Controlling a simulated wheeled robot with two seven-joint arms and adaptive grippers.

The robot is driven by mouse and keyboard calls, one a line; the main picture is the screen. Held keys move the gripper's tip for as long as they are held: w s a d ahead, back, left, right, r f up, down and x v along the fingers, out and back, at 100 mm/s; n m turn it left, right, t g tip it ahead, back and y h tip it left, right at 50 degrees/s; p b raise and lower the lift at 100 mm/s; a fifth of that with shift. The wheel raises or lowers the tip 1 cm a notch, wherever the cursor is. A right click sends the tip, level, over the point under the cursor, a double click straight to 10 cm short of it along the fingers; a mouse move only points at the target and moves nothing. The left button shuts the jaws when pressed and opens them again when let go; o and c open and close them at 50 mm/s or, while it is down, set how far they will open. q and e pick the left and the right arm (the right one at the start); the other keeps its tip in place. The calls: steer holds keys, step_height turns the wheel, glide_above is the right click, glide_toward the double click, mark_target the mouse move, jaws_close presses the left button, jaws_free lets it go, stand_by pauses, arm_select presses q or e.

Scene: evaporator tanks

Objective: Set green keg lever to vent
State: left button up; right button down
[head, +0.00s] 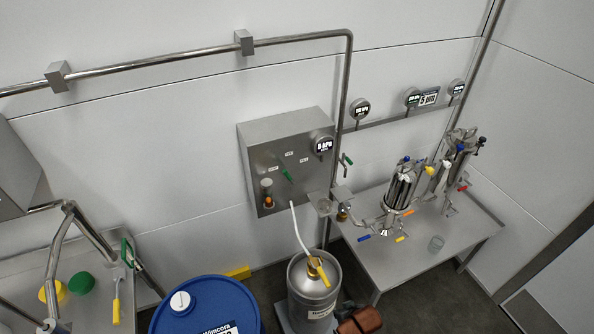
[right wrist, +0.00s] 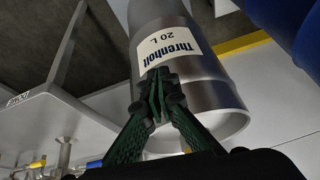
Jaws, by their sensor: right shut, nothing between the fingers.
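A grey control box (head: 262,150) is on the back wall in the head view. A small green lever (head: 288,175) sits on its front, tilted, with several small labels around it, too small to read. My right gripper (right wrist: 158,92) is shut and empty in the right wrist view, in front of the keg's label (right wrist: 172,50); contact cannot be told. My left gripper is not in view.
A blue drum (head: 205,305) stands left of the keg. A steel table (head: 415,255) with tanks (head: 403,187) and coloured valve levers is at the right. A bench (head: 95,300) with yellow and green lids is at the left. Wall in front of the box looks clear.

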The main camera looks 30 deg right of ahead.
mark_target(287, 174)
step_height(287, 174, up, 13)
steer(key=w+t+p, duration=0.1)
steer(key=w+p, duration=0.1)
steer(key=w+d+r+m+t+p, duration=0.15)
steer(key=w+r+m+t, duration=0.25)
steer(key=w+r, duration=0.5)
steer(key=w+d+r+m+t, duration=0.2)
steer(key=w+r+m+t, duration=0.2)
steer(key=w+r, duration=0.45)
steer(key=w+d+r+m+t, duration=0.2)
steer(key=w+r+m+t, duration=0.15)
steer(key=w+r, duration=0.6)
steer(key=w+a+f, duration=0.1)
steer(key=w+f, duration=0.1)
steer(key=w, duration=0.4)
steer(key=w+a+f, duration=0.2)
steer(key=w, duration=0.5)
steer(key=shift+f+p, duration=0.3)
steer(key=shift+p, duration=0.15)
steer(key=shift+s, duration=0.1)
